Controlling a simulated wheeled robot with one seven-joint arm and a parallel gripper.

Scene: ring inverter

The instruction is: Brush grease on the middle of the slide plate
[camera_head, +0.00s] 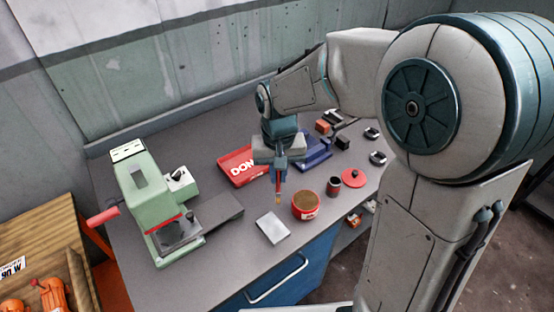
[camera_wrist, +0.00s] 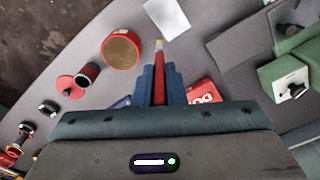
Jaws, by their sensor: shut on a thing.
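My gripper (camera_head: 280,163) points down over the table and is shut on a brush. The brush (camera_wrist: 159,90) has a red handle, and its pale tip is below the fingers, above the table. An open red tin (camera_head: 305,206) with a brown filling stands just right of the brush tip; it also shows in the wrist view (camera_wrist: 121,50). A green machine (camera_head: 140,190) stands at the left, with a flat dark grey plate (camera_head: 218,211) reaching out from its right side. A light flat piece (camera_head: 272,228) lies near the front edge. I cannot tell which is the slide plate.
A red tray (camera_head: 240,166) with white letters and a blue bin (camera_head: 314,152) lie behind my gripper. A dark can (camera_head: 333,187) and a red lid (camera_head: 354,177) are right of the tin. Small parts lie further right.

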